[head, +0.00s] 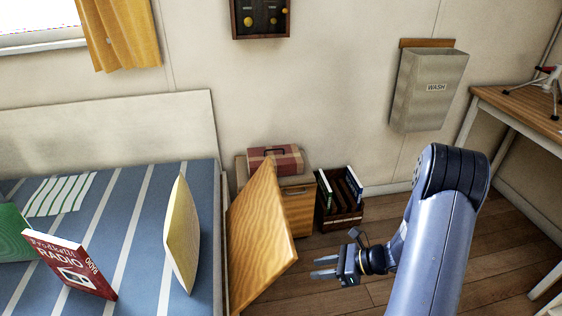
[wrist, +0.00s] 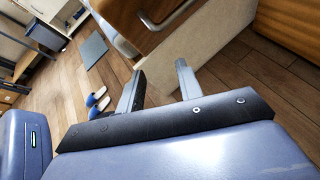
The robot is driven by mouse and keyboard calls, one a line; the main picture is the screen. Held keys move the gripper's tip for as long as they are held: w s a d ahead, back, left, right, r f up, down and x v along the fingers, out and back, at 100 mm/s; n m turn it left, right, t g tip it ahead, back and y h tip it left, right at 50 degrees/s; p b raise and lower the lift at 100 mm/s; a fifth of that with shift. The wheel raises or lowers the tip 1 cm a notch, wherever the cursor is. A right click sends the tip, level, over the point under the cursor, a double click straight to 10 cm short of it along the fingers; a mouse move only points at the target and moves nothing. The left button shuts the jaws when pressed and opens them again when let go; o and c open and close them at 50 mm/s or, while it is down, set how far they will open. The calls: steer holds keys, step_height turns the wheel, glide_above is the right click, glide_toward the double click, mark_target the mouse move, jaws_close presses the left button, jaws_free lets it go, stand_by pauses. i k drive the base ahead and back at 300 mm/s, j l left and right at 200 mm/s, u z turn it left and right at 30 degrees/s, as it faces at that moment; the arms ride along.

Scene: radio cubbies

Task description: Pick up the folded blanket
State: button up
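I cannot surely make out a folded blanket in either view. A flat piece with green and white stripes (head: 60,195) lies on the blue-striped bed (head: 140,215) in the head view; I cannot tell if it is cloth. My gripper (head: 319,267) is above the wooden floor, right of the bed and the tilted wooden panel. In the wrist view my gripper (wrist: 160,72) shows two fingers spread apart with nothing between them.
A tilted wooden panel (head: 265,235) stands beside the bed. A red box (head: 275,160) sits on a low cabinet (head: 300,212), beside a dark book crate (head: 340,215). On the bed are a red radio book (head: 70,265) and a yellow upright piece (head: 182,235). Blue slippers (wrist: 97,103) lie on the floor.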

mark_target(287, 160)
steer(key=i+l+z, duration=0.2)
steer(key=i, duration=0.4)
steer(key=i+l+z, duration=0.2)
steer(key=i, duration=0.4)
steer(key=i+l+u, duration=0.1)
steer(key=i+u, duration=0.35)
steer(key=i+l+u, duration=0.2)
steer(key=i+u, duration=0.25)
steer(key=i+l+u, duration=0.2)
steer(key=l+u, duration=0.25)
steer(key=j, duration=0.1)
